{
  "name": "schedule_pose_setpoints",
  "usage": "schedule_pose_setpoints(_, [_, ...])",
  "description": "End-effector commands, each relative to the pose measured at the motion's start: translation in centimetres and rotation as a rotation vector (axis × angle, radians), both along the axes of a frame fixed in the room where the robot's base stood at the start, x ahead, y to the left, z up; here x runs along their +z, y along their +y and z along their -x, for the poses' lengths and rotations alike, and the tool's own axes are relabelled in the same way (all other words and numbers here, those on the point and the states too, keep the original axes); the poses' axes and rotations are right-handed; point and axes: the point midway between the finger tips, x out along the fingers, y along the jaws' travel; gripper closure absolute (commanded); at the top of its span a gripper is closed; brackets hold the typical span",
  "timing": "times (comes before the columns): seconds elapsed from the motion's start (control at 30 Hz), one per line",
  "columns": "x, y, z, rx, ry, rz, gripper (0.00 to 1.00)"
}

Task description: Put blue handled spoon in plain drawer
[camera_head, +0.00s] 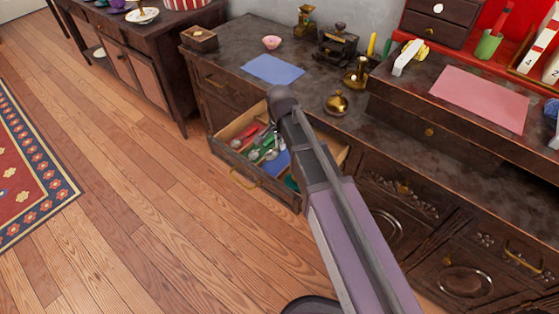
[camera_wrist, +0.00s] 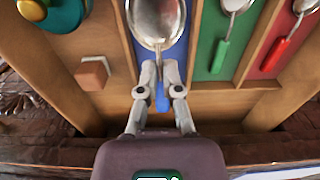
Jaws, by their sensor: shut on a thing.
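The blue handled spoon (camera_wrist: 157,22) is a metal spoon with its bowl toward the top of the wrist view. My gripper (camera_wrist: 160,72) is shut on it at the blue handle. The spoon is over the blue-lined compartment (camera_wrist: 129,45) of an open drawer; I cannot tell whether it touches the bottom. The open wooden drawer (camera_head: 232,166) also shows in the head view, where my arm hides the gripper and the held spoon. A plain wood compartment (camera_wrist: 62,68) lies left of the blue one and holds a small wooden block (camera_wrist: 93,73).
A green-handled spoon (camera_wrist: 219,58) lies in a green compartment and a red-handled one (camera_wrist: 281,52) in a red compartment, with dividers between. A teal round thing (camera_wrist: 62,14) sits at upper left. On the dresser top are a blue mat (camera_head: 272,69) and a brass lid (camera_head: 337,103).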

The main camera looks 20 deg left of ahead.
Motion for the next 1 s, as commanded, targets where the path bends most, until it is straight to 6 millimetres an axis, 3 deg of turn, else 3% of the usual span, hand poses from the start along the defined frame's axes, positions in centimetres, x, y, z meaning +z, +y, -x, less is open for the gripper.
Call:
schedule_pose_setpoints(0.03, [-1.0,0.0,0.0,0.0,0.0,0.0,1.0])
schedule_pose_setpoints(0.2, [-2.2,0.0,0.0,0.0,0.0,0.0,1.0])
schedule_pose_setpoints(0.77, [-2.6,0.1,0.0,0.001,0.0,0.0,1.0])
schedule_pose_setpoints(1.0, [-4.1,0.1,0.1,0.002,0.0,0.0,1.0])
